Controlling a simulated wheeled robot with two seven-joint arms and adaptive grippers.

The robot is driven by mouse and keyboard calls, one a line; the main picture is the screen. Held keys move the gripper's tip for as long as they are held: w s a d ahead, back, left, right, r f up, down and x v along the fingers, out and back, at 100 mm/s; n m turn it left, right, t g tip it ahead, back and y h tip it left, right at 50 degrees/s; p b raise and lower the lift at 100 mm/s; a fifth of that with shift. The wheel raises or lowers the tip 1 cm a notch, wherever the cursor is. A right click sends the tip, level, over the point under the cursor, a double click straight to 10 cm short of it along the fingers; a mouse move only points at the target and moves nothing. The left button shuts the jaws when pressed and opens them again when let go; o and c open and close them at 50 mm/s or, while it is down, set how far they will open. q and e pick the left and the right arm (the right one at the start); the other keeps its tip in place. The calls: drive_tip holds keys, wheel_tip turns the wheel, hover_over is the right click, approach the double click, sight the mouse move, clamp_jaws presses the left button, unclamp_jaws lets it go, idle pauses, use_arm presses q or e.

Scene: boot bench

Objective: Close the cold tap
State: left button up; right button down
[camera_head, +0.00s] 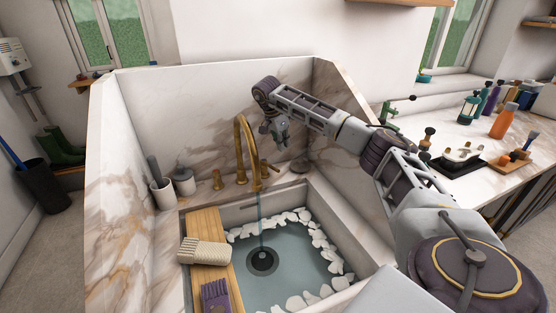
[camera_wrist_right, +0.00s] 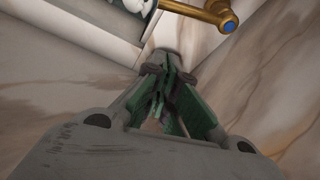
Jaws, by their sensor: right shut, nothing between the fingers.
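The cold tap is a brass handle with a blue cap (camera_wrist_right: 229,25) at the top right of my right wrist view. In the head view, a brass handle (camera_head: 265,171) stands right of the curved brass spout (camera_head: 241,135), partly hard to make out. A thin stream of water (camera_head: 260,212) falls from the spout into the sink. My right gripper (camera_head: 282,142) hangs above and right of the handle, apart from it. Its green fingers (camera_wrist_right: 165,78) are shut and empty. My left gripper is not in view.
The sink (camera_head: 345,222) holds water and several pale stones or flakes. A wooden board (camera_head: 209,222) with a brush (camera_head: 204,251) crosses its left side. Marble walls close in behind and at both sides. Cups (camera_head: 162,193) stand at the back left.

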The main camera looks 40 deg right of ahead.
sight(270, 166)
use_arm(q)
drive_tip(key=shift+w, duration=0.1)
use_arm(e)
drive_tip(key=shift+r, duration=0.1)
idle(0.3)
